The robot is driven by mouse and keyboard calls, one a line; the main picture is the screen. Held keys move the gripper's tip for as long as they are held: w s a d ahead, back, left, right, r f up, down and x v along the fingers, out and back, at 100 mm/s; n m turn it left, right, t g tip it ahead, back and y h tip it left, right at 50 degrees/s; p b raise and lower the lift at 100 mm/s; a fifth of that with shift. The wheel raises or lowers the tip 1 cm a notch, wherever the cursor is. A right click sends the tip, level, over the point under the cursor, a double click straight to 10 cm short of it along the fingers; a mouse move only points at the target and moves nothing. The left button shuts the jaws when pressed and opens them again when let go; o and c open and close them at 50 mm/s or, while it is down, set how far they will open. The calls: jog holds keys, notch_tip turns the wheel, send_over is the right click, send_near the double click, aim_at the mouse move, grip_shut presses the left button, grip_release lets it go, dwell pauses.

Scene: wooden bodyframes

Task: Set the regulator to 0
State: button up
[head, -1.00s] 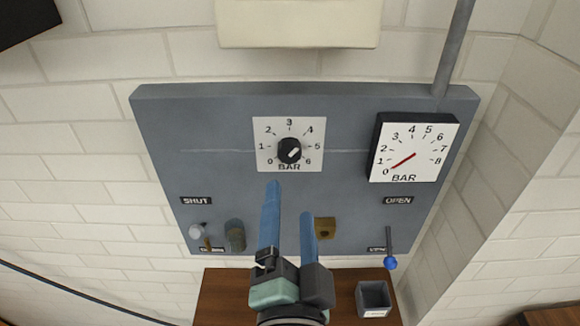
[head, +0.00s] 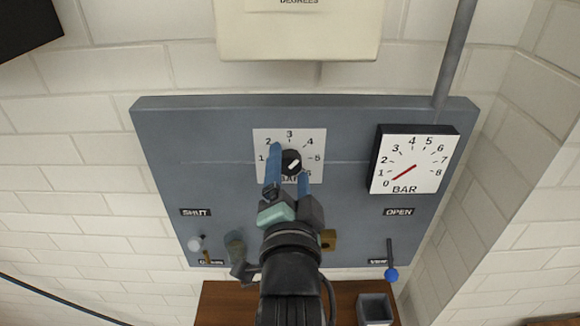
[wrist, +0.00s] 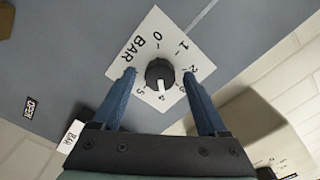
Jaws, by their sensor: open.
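The regulator is a round black knob (head: 291,161) on a white square dial plate (head: 310,137) marked 0 to 6 BAR, on the grey panel. In the wrist view, the white mark on the knob (wrist: 159,72) points about at 4. My gripper (head: 288,162) is open, its two blue fingers on either side of the knob. In the wrist view, a gap shows between each fingertip and the knob (wrist: 159,74). My fingers hide part of the dial's lower numbers in the head view.
A pressure gauge (head: 425,150) right of the dial has its red needle near 0. Below are SHUT (head: 196,212) and OPEN (head: 399,211) labels, a blue-ended lever (head: 391,274) and a brass fitting (head: 328,240). A cream box (head: 297,35) hangs above the panel.

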grip_shut()
dwell(0.4)
jog(key=shift+n, duration=0.3)
